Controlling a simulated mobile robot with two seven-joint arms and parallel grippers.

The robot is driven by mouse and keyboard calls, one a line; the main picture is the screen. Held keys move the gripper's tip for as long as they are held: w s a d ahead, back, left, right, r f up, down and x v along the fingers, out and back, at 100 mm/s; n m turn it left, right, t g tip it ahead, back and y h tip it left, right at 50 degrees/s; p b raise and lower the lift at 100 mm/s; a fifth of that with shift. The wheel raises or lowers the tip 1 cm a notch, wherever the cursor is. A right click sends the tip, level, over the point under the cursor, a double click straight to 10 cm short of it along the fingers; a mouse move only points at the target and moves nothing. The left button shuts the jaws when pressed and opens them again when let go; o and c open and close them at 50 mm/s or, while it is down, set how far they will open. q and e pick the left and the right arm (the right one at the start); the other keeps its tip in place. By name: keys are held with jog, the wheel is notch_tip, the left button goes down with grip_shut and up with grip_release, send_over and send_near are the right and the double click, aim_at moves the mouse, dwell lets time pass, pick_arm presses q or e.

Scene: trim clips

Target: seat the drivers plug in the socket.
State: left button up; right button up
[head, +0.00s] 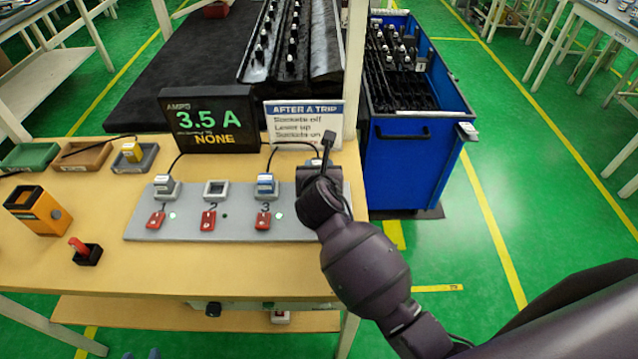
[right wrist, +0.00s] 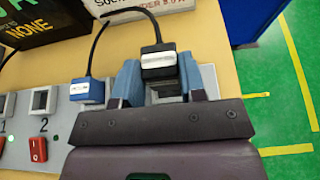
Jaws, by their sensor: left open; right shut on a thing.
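My right gripper (right wrist: 160,80) is shut on a black plug (right wrist: 158,60) with a white label too small to read. Its black cord loops up and left. The plug is over the rightmost socket (right wrist: 168,98), whose grey rim shows below it; I cannot tell whether they touch. In the head view, my right wrist covers most of that socket. A white plug (head: 166,186) sits in socket 1 and a blue plug (head: 266,185) in socket 3. Socket 2 (head: 216,190) is empty. Two bluish tips of my left gripper (head: 140,355) show apart at the bottom edge, empty.
Red switches (head: 209,220) line the grey panel (head: 238,232). A display (head: 210,118) reads 3.5 A and NONE, beside an "AFTER A TRIP" sign (head: 303,122). Trays (head: 30,155), an orange box (head: 38,214) and a black holder (head: 88,255) stand left. A blue cart (head: 412,165) stands right.

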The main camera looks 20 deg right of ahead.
jog(key=shift+f+b, duration=0.4)
jog(key=shift+f, duration=1.95)
jog(key=shift+f, duration=0.1)
jog(key=o, duration=0.9)
jog(key=shift+o, duration=0.2)
jog(key=v, duration=1.2)
jog(key=shift+p, duration=0.4)
